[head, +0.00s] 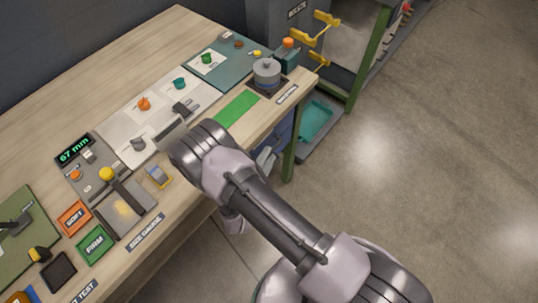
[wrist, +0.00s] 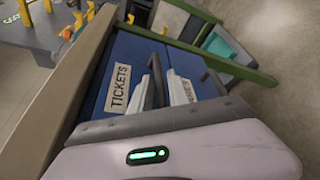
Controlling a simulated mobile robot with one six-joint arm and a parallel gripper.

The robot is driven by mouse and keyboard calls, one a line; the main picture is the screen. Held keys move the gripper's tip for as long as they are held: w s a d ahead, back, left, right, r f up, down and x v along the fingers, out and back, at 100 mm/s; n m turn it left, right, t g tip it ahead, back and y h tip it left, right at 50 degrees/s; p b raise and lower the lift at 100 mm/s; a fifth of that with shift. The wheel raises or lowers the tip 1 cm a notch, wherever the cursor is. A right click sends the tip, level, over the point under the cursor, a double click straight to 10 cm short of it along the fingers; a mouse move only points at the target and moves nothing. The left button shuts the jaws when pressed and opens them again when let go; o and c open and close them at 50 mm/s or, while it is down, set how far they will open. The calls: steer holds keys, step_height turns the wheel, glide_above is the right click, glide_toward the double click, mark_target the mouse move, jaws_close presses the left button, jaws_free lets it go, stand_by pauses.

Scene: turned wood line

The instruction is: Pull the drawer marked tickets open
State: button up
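The blue drawer marked TICKETS (wrist: 105,70) is at the left of the wrist view, with its white label (wrist: 119,88) readable. My gripper (wrist: 163,78) stands in front of the drawer fronts, just right of the TICKETS label. In the head view my gripper (head: 266,158) shows beside the bench, close to the blue drawers (head: 284,132). My arm hides most of the drawer unit there.
A second blue drawer (wrist: 206,82) with a partly hidden label is beside the first. The wooden bench edge (wrist: 68,100) runs close along the left. A green leg (head: 292,145) and a teal bin (head: 315,119) stand near the drawers. Open floor lies at the right.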

steer(key=shift+w+d+f, duration=0.1)
steer(key=shift+w+d, duration=0.15)
steer(key=shift+w, duration=0.45)
jaws_close()
stand_by(1.0)
